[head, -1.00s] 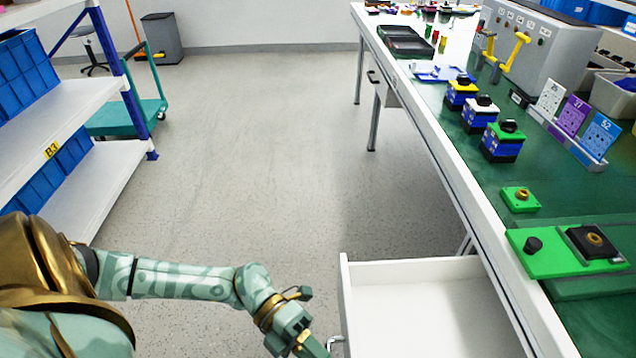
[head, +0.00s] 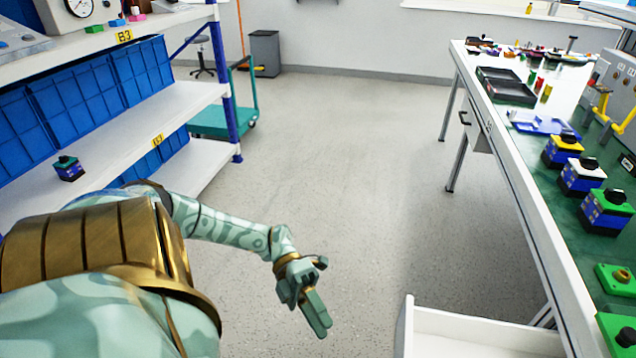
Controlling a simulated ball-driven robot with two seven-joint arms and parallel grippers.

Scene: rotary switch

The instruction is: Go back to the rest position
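My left arm comes in from the lower left, and its gripper (head: 316,312) hangs over the open floor with its fingers pointing down and right. It is left of the open white drawer (head: 470,325) and apart from it. The fingers look close together, but I cannot tell if they are open or shut; nothing shows in them. My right gripper is out of view. Rotary switches stand upright on the bench: one with a yellow top (head: 563,150), one with a white top (head: 582,177) and one with a green top (head: 607,212).
A shelf rack (head: 190,110) with blue bins (head: 100,85) is on the left; another switch (head: 68,168) sits on it. The long workbench (head: 510,165) runs along the right. A teal trolley (head: 225,120) and grey bin (head: 265,53) stand behind. The middle floor is clear.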

